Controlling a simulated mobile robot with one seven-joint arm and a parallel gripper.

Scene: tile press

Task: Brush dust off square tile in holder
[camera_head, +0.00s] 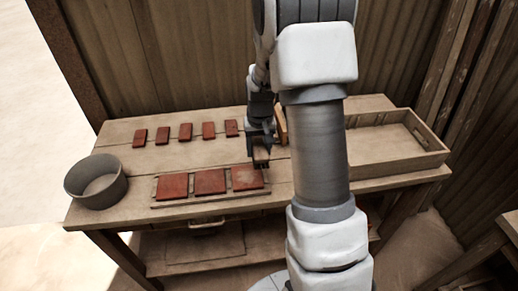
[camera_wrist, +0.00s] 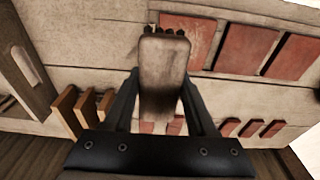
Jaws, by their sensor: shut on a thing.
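A wooden holder (camera_head: 162,204) near the table's front edge bears three square red tiles in a row. The right tile (camera_head: 246,178) looks paler and dustier than the middle tile (camera_head: 210,182) and the left tile (camera_head: 174,186). My gripper (camera_head: 262,145) is beside the holder's right end, on its far side. It is shut on a brush with a brown wooden handle (camera_wrist: 163,70). The brush tip points toward the right tile, which shows in the wrist view (camera_wrist: 197,32). The handle hides most of the bristles, and I cannot tell whether they touch the tile.
Several small red rectangular tiles (camera_head: 186,132) lie in a row behind the holder. A grey round bowl (camera_head: 96,190) stands at the left table end. A wooden tray (camera_head: 395,165) stands at the right. Upright wooden slats (camera_wrist: 65,108) stand near my gripper.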

